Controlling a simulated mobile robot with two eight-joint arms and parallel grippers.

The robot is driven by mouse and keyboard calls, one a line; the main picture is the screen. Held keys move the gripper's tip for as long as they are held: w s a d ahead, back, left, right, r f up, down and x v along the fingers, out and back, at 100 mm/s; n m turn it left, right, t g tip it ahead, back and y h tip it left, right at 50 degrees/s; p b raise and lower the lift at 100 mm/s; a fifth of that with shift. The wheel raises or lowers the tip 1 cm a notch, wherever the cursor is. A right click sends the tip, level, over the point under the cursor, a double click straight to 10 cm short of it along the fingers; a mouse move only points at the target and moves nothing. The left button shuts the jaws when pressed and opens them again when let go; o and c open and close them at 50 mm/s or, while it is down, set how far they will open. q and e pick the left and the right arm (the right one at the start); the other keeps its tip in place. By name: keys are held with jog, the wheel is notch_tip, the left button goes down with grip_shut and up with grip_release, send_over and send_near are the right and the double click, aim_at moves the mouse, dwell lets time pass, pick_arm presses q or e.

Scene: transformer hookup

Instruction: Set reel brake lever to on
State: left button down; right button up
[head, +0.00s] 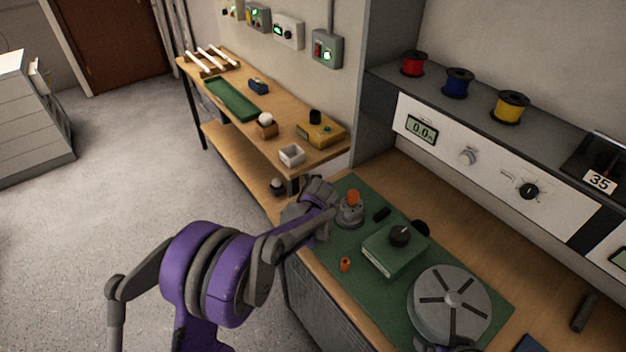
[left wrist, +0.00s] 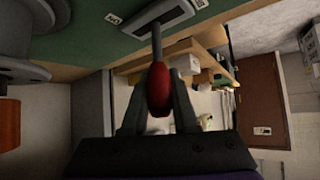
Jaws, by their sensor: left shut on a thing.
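The brake lever shows in the left wrist view as a red knob (left wrist: 159,88) on a thin grey shaft. My left gripper (left wrist: 158,112) is shut on the red knob, one finger on each side. In the head view my left gripper (head: 318,190) is at the far left corner of the green mat (head: 335,262), and hides the lever.
A grey round stand with an orange top (head: 353,197) is close beside my left gripper. A green box with a black knob (head: 380,250), an orange peg (head: 345,264) and a slotted grey disc (head: 468,325) occupy the mat. A wooden bench (head: 225,135) stands beyond.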

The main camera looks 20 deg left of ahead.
pick_arm(q)
jog(key=shift+w+d+f+m+g+y, duration=0.15)
jog(key=shift+w+d+m+g+y, duration=0.25)
jog(key=shift+g, duration=0.3)
jog(key=shift+w+d+f+m+g+y, duration=0.2)
jog(key=shift+w+f+m+g+y, duration=0.15)
jog(key=shift+g, duration=0.25)
jog(key=shift+w+d+f+m+g+y, duration=0.15)
jog(key=shift+w+f+m+g+y, duration=0.15)
jog(key=shift+g, duration=0.3)
jog(key=c, duration=0.7)
grip_release()
jog(key=shift+r, duration=0.1)
jog(key=v, duration=1.1)
jog(key=shift+d+b, duration=0.1)
jog(key=shift+b, duration=0.2)
